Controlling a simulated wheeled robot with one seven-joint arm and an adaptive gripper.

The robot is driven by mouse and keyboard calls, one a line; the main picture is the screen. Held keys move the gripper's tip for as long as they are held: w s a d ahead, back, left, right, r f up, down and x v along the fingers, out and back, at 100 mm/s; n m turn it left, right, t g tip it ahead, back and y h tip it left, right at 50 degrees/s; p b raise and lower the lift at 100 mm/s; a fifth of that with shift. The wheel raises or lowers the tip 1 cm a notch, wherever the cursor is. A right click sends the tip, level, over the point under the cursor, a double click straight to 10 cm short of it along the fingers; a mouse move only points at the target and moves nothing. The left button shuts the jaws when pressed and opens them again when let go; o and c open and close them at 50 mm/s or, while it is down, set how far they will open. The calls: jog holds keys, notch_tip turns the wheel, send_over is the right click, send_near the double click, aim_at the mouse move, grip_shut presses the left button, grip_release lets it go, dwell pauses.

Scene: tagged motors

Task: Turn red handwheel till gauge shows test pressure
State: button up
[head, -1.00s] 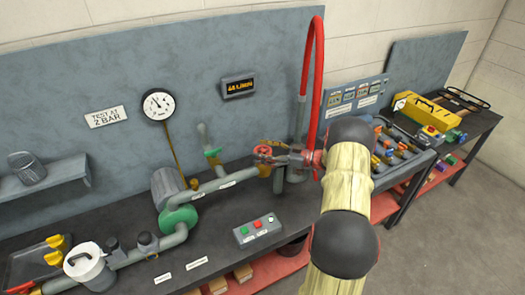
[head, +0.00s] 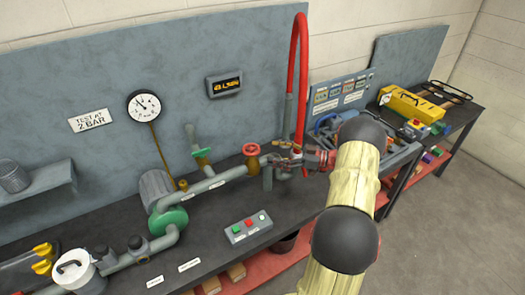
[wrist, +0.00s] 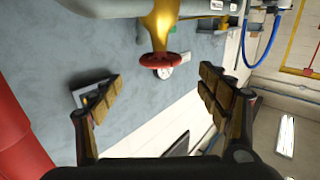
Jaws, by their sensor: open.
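The red handwheel (head: 251,149) sits on a brass valve on the grey pipe. In the wrist view the handwheel (wrist: 158,61) lies ahead, between the lines of my two fingers and touching neither. My gripper (head: 274,160) is open and empty, just right of the wheel in the head view; in the wrist view its fingers (wrist: 162,78) are spread wide. The round white gauge (head: 143,105) hangs on the back panel. Its needle points to the upper left; the numbers are too small to read. The sign (head: 91,121) beside it says "TEST AT 2 BAR".
A digital L/MIN display (head: 225,85) hangs on the panel. A red hose (head: 301,75) rises behind my gripper. A green-handled valve (head: 203,152) stands left of the wheel. A button box (head: 248,228) sits in front on the dark bench. A yellow toolbox (head: 412,103) stands far right.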

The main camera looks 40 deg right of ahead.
jog(key=shift+v, duration=1.1)
